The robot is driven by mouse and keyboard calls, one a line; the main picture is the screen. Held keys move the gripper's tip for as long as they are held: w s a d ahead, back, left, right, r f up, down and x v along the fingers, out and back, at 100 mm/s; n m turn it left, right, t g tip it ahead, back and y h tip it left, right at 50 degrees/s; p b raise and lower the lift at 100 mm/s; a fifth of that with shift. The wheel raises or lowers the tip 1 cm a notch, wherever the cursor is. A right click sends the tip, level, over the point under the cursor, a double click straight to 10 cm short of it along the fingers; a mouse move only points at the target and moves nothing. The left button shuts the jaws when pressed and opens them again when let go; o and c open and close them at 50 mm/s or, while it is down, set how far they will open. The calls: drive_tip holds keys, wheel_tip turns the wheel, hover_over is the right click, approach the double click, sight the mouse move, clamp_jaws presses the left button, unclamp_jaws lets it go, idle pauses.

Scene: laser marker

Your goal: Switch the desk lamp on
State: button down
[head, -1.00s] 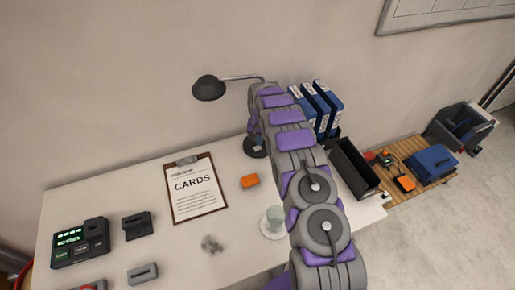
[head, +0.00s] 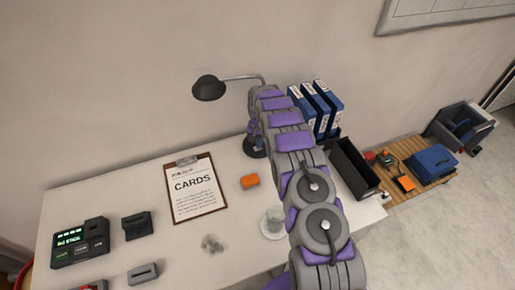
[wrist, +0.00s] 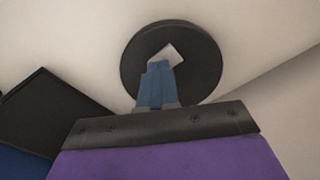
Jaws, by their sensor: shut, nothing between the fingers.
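The desk lamp (head: 209,88) has a dark round shade on a thin bent arm, at the back of the desk. No glow shows under the shade. Its round black base (head: 253,150) is partly hidden behind my arm. In the wrist view the base (wrist: 205,70) is seen close up, with a pale square switch (wrist: 173,54) on it. My gripper (wrist: 158,66) has blue fingers, shut and empty. Its tips are over the base and overlap the lower left edge of the switch. I cannot tell whether they touch it.
Blue binders (head: 316,110) and a black open box (head: 353,168) stand right of my arm. The wall is close behind the lamp.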

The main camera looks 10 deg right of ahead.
drive_tip(key=shift+f, duration=0.25)
drive_tip(key=shift+r+p, duration=1.05)
drive_tip(key=shift+r, duration=2.45)
